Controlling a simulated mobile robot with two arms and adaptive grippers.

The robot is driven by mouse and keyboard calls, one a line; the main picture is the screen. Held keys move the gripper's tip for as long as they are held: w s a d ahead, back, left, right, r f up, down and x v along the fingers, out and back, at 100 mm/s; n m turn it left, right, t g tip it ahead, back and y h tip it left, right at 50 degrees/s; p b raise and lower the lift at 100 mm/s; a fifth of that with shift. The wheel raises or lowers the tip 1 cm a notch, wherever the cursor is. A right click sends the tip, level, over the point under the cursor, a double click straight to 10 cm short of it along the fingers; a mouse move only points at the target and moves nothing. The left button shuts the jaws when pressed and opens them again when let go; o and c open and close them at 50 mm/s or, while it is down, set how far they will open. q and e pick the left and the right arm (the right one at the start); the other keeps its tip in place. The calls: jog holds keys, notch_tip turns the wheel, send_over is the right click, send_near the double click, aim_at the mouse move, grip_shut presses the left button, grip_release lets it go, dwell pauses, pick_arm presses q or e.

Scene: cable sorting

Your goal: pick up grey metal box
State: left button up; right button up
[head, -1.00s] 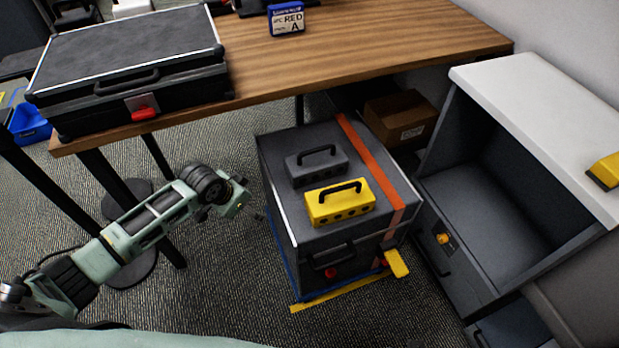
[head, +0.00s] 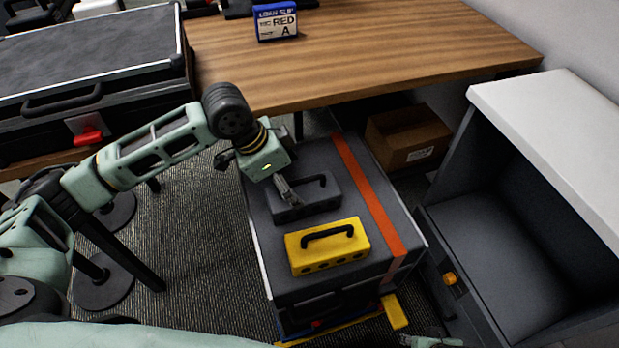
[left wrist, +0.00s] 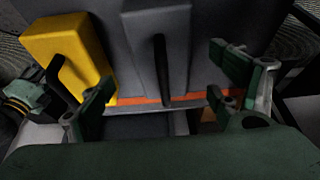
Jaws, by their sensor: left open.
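The grey metal box (head: 318,204) with a black top handle sits on top of a large dark case (head: 272,262), behind the yellow box (head: 328,252). My left gripper (head: 290,196) is over the grey box's left part and hides some of it. In the left wrist view, the gripper (left wrist: 160,88) is open, with its fingers spread on either side of the grey box's handle (left wrist: 162,70). I see no grip on the handle. The yellow box (left wrist: 65,50) is just left of the fingers. Part of my right gripper (head: 432,341) shows at the bottom edge; its jaws are unclear.
A grey open cabinet (head: 500,225) stands at the right. A cardboard box (head: 408,137) lies under the table. An orange strap (head: 372,205) crosses the large case.

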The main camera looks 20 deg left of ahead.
aim_at(302, 191)
pick_arm(q)
jog(key=shift+w+d+f+b, duration=0.15)
jog(key=shift+w+d+f, duration=0.15)
jog(key=shift+f, duration=0.25)
jog(key=shift+w+d+f+b, duration=0.15)
jog(key=shift+w+d+f, duration=0.15)
jog(key=shift+f, duration=0.2)
jog(key=shift+s+f, duration=0.1)
jog(key=shift+s, duration=0.05)
jog(key=b+x, duration=0.2)
jog(key=x, duration=0.3)
jog(key=shift+a, duration=0.1)
pick_arm(e)
jog(key=w+v, duration=0.2)
jog(key=v, duration=0.7)
jog(key=shift+r+t, duration=0.25)
jog(key=shift+t, duration=0.05)
jog(key=shift+w, duration=0.15)
pick_arm(q)
jog(key=c, duration=1.9)
jog(key=shift+c, duration=0.3)
